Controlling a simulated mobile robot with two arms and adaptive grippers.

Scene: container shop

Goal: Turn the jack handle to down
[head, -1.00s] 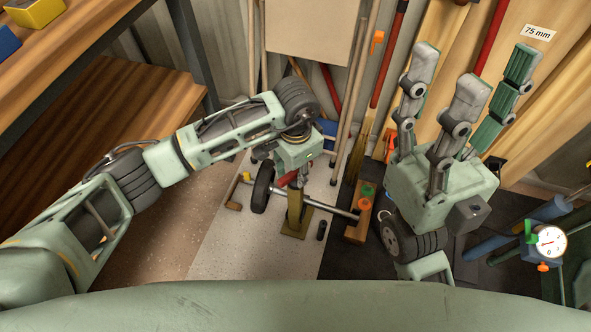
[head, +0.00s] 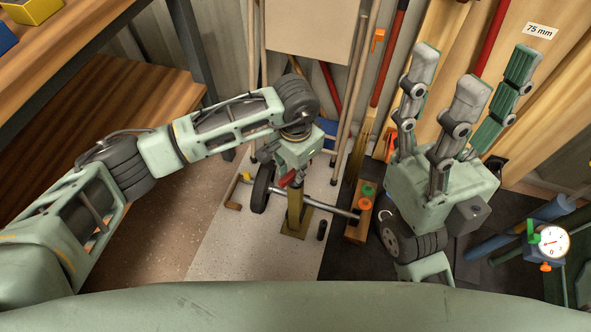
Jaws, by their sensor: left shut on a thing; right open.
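The jack is an olive-gold post (head: 295,208) standing on a flat base on the pale floor, in the lower middle of the head view. A small red part, seemingly the jack handle (head: 288,178), shows at its top. My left gripper (head: 298,178) reaches down over the jack top and is shut on the handle. Its palm hides most of its fingers and much of the handle, so the exact handle angle is hard to read. My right gripper (head: 474,78) is open and empty, fingers pointing up, well to the right of the jack.
A black wheel (head: 262,187) stands close left of the jack, with a metal axle (head: 338,211) running right to a wooden block (head: 357,228). A dial gauge (head: 552,243) is at the far right. Wooden shelves (head: 100,135) fill the left. Long poles lean behind.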

